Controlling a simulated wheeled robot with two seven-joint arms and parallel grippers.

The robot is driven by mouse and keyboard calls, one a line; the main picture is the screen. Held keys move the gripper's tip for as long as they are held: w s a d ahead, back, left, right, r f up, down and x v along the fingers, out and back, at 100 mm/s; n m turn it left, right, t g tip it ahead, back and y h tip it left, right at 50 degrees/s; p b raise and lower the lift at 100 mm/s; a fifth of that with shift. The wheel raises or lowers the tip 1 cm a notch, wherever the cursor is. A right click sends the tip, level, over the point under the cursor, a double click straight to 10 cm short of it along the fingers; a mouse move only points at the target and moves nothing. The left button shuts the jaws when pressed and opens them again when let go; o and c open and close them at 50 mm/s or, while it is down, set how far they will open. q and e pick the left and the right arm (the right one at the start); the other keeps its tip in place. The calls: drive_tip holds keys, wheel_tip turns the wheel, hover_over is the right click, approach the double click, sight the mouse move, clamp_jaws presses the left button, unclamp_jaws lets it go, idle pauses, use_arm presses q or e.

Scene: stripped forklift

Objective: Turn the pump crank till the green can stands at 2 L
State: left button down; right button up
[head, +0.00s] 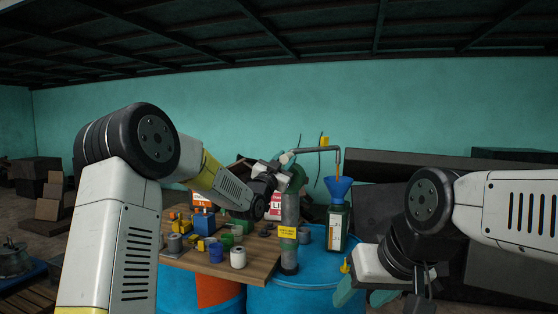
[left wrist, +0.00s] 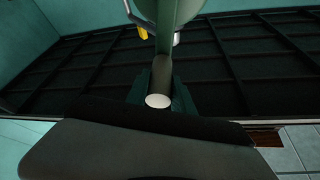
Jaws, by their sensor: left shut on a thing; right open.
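The drum pump (head: 290,215) stands upright on a blue drum, with a grey spout pipe (head: 318,149) reaching right. A blue funnel (head: 338,188) sits in the top of the green can (head: 337,245), under the spout's end. An orange-brown streak shows between spout and funnel. The can has a pale marked strip, too small to read. My left gripper (head: 277,172) is at the pump's crank, left of the spout. In the left wrist view its teal fingers (left wrist: 159,95) are shut around the crank handle (left wrist: 158,100), a grey rod with a white end. My right gripper (head: 368,292) is open and empty, low at right.
A wooden board (head: 245,265) left of the pump holds several small cups, cans and boxes. A yellow label (head: 287,232) is on the pump column. Dark slabs (head: 400,165) stand behind the can. The blue drum top (head: 315,268) has free room in front of the can.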

use_arm(q)
drive_tip(key=shift+s+d+f+m+g+h, duration=0.15)
drive_tip(key=shift+d+f+m+g+h, duration=0.25)
drive_tip(key=shift+m, duration=0.55)
drive_tip(key=shift+s+d+f+m+g+h, duration=0.15)
drive_tip(key=shift+s+d+m+g, duration=0.1)
drive_tip(key=shift+d+m, duration=0.5)
drive_tip(key=shift+s+d+f+m+g+h, duration=0.1)
drive_tip(key=shift+d+f+m+g+h, duration=0.2)
drive_tip(key=shift+m, duration=0.8)
drive_tip(key=c, duration=1.1)
unclamp_jaws()
drive_tip(key=shift+r, duration=0.15)
drive_tip(key=v, duration=0.8)
drive_tip(key=shift+w, duration=0.1)
